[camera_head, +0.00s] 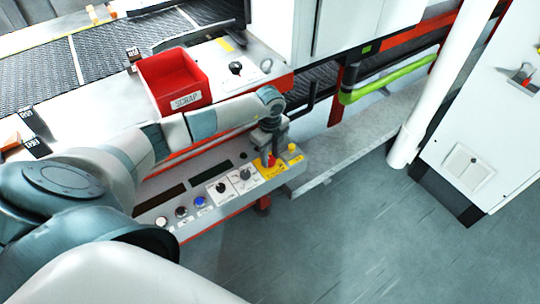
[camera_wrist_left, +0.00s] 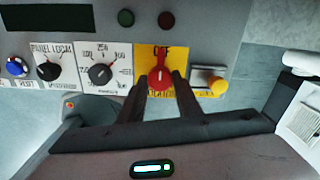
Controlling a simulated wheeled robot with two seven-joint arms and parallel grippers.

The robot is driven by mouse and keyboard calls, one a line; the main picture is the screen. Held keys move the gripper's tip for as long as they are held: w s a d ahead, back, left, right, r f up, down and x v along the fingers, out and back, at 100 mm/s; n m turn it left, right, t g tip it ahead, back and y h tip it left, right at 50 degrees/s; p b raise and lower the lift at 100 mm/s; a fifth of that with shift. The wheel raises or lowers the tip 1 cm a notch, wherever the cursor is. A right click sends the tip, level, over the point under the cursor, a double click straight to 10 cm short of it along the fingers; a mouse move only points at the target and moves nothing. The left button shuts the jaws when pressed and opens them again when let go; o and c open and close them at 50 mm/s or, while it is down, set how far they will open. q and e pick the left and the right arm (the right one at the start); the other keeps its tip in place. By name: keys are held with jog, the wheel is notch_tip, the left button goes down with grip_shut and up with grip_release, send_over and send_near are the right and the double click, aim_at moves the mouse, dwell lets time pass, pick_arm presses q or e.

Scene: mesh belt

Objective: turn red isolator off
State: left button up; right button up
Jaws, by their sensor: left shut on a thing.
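The red isolator (camera_wrist_left: 159,78) is a red rotary knob on a yellow plate on the control panel. In the head view the red isolator (camera_head: 269,160) is partly hidden by my gripper. My left gripper (camera_wrist_left: 160,88) reaches over the panel with one finger on each side of the knob, shut on it. The left gripper (camera_head: 268,150) points down at the panel's right end in the head view. My right gripper is not in view.
A black selector knob (camera_wrist_left: 100,74), another black knob (camera_wrist_left: 48,70) and a blue button (camera_wrist_left: 16,66) sit left of the isolator. A yellow knob (camera_wrist_left: 218,87) is close on its right. A red scrap bin (camera_head: 172,82) stands behind my arm. Floor (camera_head: 350,240) in front is clear.

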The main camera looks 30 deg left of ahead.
aim_at(270, 159)
pick_arm(q)
jog(key=o, duration=1.1)
jog(key=shift+c, duration=0.2)
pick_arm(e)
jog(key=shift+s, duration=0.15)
pick_arm(q)
jog(key=shift+r, duration=0.1)
jog(key=shift+w+r, duration=0.1)
jog(key=shift+r, duration=0.4)
notch_tip(270, 159, up, 16)
jog(key=b, duration=0.3)
jog(key=shift+r, duration=0.15)
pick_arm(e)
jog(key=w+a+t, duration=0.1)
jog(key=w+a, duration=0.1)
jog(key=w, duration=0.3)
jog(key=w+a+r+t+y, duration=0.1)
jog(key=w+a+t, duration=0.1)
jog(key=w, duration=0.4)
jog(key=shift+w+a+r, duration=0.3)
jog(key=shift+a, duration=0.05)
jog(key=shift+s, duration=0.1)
